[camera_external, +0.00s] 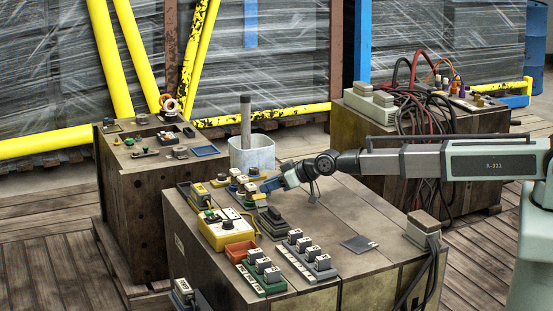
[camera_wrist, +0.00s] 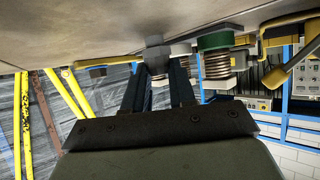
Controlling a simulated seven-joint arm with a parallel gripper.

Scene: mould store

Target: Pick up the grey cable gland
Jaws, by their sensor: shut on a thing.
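My gripper (camera_external: 268,186) reaches in from the right, low over the brown crate-like bench, with its blue fingers beside a cluster of small yellow-based fittings. In the wrist view my gripper (camera_wrist: 158,88) has its two dark fingers on either side of a small grey part with a hexagonal head, which looks like the grey cable gland (camera_wrist: 155,57). The fingers are shut on it. The bench surface (camera_wrist: 60,30) appears at the top of this view, close to the gland; I cannot tell whether they touch. In the external view the gland is too small to make out.
A green-topped coiled fitting (camera_wrist: 215,55) stands close beside the gland. A yellow box (camera_external: 228,236), an orange tray (camera_external: 242,250) and rows of switches (camera_external: 308,257) occupy the bench. A pale pot (camera_external: 252,153) stands behind. The bench's right part is mostly clear around a flat grey plate (camera_external: 360,244).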

